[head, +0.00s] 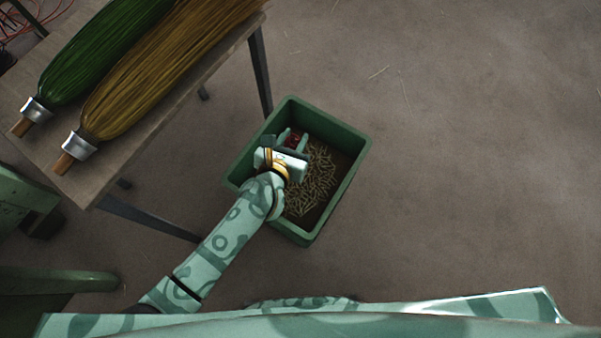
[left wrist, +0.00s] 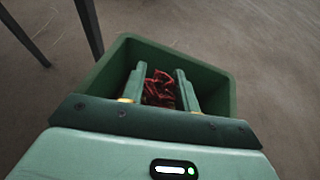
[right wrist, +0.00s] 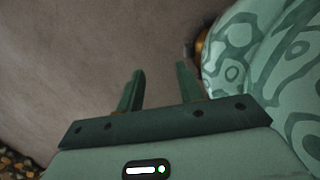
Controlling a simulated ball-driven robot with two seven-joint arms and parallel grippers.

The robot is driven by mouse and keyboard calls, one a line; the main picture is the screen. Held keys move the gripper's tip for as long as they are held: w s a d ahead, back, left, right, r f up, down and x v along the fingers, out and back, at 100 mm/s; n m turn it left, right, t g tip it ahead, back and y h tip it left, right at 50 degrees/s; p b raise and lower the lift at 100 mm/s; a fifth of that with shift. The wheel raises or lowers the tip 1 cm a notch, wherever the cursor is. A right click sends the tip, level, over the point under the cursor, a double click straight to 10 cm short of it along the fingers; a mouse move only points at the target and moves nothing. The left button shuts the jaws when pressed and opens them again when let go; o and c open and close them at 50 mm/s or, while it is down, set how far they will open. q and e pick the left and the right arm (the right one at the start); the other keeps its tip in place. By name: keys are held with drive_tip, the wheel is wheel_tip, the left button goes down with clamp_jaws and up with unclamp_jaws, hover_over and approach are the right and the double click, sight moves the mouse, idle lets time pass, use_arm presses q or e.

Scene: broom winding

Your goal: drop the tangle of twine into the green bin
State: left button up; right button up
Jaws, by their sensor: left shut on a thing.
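The green bin (head: 342,192) stands on the floor near the middle of the head view, with a layer of short tan pieces inside. My left gripper (head: 294,139) is over the upper left part of the bin's opening. It is shut on the tangle of twine, a small dark red bundle (head: 292,140). In the left wrist view the red twine (left wrist: 160,88) shows between the two fingers, with the green bin (left wrist: 216,82) around and beyond them. My right gripper (right wrist: 159,82) is open with nothing between its fingers; it is out of sight in the head view.
A wooden table (head: 172,108) at the upper left holds a green broom head (head: 100,48) and a tan broom head (head: 165,65). One table leg (head: 261,70) stands close to the bin. The floor right of the bin is clear.

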use_arm(q)
drive_tip(key=shift+f, duration=0.35)
use_arm(e)
drive_tip(key=shift+w+d+r, duration=0.1)
drive_tip(key=shift+w+r, duration=0.75)
drive_tip(key=shift+w, duration=0.1)
use_arm(q)
drive_tip(key=o, duration=1)
drive_tip(key=p+v, duration=0.6)
drive_tip(key=v, duration=1)
drive_tip(key=shift+s+a, duration=0.1)
drive_tip(key=shift+s, duration=0.05)
use_arm(e)
drive_tip(key=s+f+m+g, duration=0.1)
drive_tip(key=s+f, duration=0.2)
drive_tip(key=s, duration=0.7)
drive_tip(key=s+f+m+g+y, duration=0.1)
drive_tip(key=s+f, duration=0.3)
drive_tip(key=s, duration=0.6)
drive_tip(key=shift+f+y, duration=0.25)
drive_tip(key=shift+y, duration=0.05)
drive_tip(key=shift+d, duration=0.15)
